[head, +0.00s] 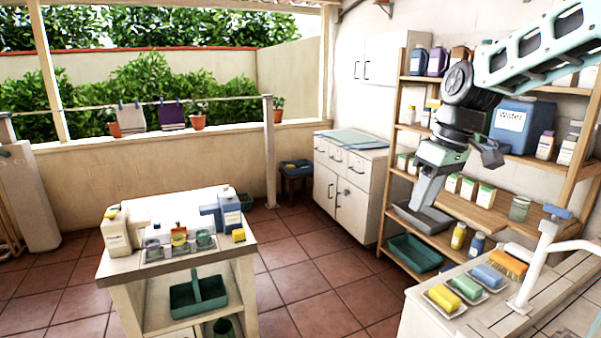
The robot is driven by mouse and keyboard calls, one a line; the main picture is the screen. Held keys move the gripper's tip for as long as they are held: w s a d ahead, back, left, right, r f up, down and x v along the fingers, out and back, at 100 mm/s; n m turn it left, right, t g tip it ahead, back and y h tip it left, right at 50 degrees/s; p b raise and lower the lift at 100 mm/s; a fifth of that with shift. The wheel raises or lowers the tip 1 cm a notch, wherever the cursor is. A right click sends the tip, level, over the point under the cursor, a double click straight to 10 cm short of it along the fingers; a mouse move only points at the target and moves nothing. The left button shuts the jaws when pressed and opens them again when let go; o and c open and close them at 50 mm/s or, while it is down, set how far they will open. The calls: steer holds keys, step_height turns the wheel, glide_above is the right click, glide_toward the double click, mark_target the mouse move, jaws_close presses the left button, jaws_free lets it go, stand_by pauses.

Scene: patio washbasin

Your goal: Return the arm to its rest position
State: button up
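My arm reaches in from the upper right of the head view and bends downward at a dark joint. My gripper (428,188) hangs from it, pointing down, in front of the wooden shelf rack (398,150). Its fingers overlap the grey tray (445,226) in the picture, and I cannot tell whether they are apart or closed. No held object can be made out. The gripper looks to be above and behind the washbasin counter (425,305), away from the cart.
A white cart (122,268) with bottles, cups and a green caddy (198,293) stands at left. Soap dishes (443,300) and a white faucet (535,265) are on the counter at right. A white cabinet (345,185) stands behind. Tiled floor is clear between cart and counter.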

steer(key=s+a+f, duration=0.3)
steer(key=s+a, duration=0.3)
steer(key=s, duration=0.2)
steer(key=s+a+f, duration=0.3)
steer(key=s+a, duration=0.2)
steer(key=s, duration=0.3)
steer(key=s+f+h, duration=0.1)
steer(key=s+f, duration=0.1)
steer(key=s, duration=0.5)
steer(key=s+f+n+g, duration=0.1)
steer(key=s+f, duration=0.2)
steer(key=s, duration=0.4)
steer(key=shift+s+a+h+b, duration=0.15)
steer(key=shift+s+h+b, duration=0.1)
steer(key=shift+h+b, duration=0.15)
